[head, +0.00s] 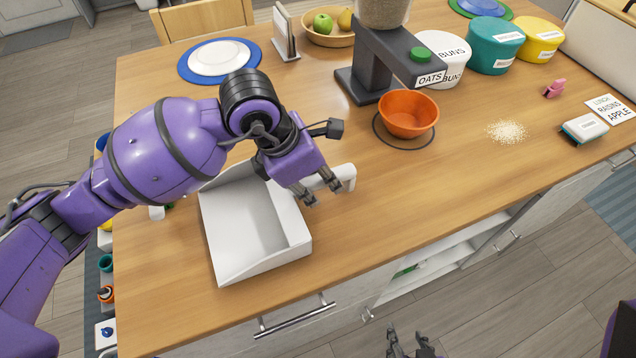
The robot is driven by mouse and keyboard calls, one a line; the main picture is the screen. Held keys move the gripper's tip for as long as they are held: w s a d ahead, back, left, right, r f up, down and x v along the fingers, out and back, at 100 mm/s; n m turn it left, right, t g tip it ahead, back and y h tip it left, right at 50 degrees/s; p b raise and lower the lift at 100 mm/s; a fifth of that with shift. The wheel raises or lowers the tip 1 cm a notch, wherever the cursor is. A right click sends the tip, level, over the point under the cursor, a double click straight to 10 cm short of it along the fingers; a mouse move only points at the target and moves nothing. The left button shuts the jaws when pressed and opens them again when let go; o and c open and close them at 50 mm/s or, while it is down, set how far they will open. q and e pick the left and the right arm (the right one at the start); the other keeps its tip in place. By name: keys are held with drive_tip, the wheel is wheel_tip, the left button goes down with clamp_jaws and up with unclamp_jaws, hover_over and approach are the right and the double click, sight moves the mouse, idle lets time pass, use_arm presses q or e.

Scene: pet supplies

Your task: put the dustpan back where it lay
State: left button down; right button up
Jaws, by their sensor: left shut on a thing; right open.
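The white dustpan (236,225) is on or just above the wooden table's left front part, its pan open toward the left. Its handle (347,174) sticks out to the right. My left gripper (322,192) is shut on the dustpan near the handle; the arm hides part of the pan's back and the handle's base. Whether the pan touches the table I cannot tell. My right gripper (412,346) is open and empty, low in front of the table's front edge.
An orange bowl (408,112) stands under the oats dispenser (372,65). A pile of oat-like crumbs (507,132) lies to its right, near a brush (585,127). A blue-rimmed plate (219,60) is at the back left. The table's front middle (430,185) is clear.

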use_arm(q)
drive_tip(key=shift+a+f, duration=0.1)
drive_tip(key=shift+f, duration=0.35)
drive_tip(key=shift+f, duration=0.15)
drive_tip(key=c, duration=1.5)
unclamp_jaws()
drive_tip(key=shift+r, duration=0.45)
drive_tip(key=v, duration=1.1)
drive_tip(key=shift+a+r, duration=0.15)
drive_tip(key=shift+r, duration=0.05)
